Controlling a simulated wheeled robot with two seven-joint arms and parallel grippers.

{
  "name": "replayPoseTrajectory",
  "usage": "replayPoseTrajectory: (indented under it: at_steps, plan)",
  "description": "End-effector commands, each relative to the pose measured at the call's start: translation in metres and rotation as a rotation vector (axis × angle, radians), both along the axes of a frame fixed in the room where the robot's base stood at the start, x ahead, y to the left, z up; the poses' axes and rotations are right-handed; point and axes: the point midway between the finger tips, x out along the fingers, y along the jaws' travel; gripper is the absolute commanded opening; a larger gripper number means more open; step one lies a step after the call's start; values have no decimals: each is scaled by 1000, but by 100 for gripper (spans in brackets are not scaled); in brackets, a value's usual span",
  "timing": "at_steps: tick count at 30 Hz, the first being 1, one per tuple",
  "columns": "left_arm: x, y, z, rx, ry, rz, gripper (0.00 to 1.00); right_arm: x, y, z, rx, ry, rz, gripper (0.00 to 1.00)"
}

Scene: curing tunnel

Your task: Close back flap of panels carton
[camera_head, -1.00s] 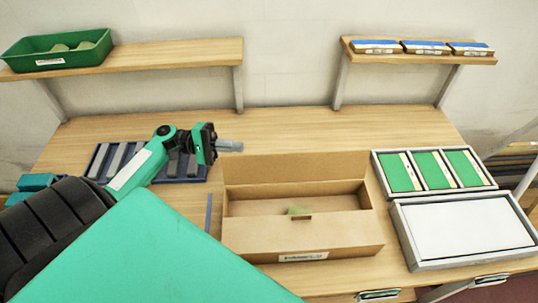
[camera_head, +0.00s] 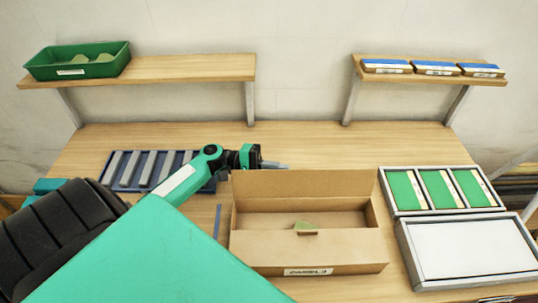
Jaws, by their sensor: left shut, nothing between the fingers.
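The open brown panels carton (camera_head: 300,255) stands on the table, its labelled side facing me. Its back flap (camera_head: 305,185) stands up along the far side. A small green piece (camera_head: 305,227) shows at the carton's front inner edge; the rest of the contents is hard to make out. My left gripper (camera_head: 278,164) is shut and empty, pointing right, at the flap's top edge near its left end. It appears to be just behind the flap; whether it touches cannot be told. My right gripper is not in view.
A blue rack with grey bars (camera_head: 150,170) lies left of the carton. A tray of green panels (camera_head: 440,190) and a white-topped box (camera_head: 470,250) stand at the right. Shelves above hold a green bin (camera_head: 78,62) and several small boxes (camera_head: 436,68). The table behind the carton is clear.

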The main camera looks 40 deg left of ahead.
Motion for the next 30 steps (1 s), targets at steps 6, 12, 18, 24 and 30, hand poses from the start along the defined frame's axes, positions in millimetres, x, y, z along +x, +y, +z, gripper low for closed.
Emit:
replayPoseTrajectory:
  at_steps: [6, 12, 18, 24, 30]
  plan:
    - [0, -1, 0, 0, 0, 0, 0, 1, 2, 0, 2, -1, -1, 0]
    - [0, -1, 0, 4, -6, 0, 0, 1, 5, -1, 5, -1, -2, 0]
    - [-3, -3, 1, 29, -41, 0, 0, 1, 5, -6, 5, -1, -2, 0]
    - [-4, -4, 3, 45, -62, 0, 0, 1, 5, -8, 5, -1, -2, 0]
    - [-8, -6, 4, 74, -101, -1, 0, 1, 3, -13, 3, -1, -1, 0]
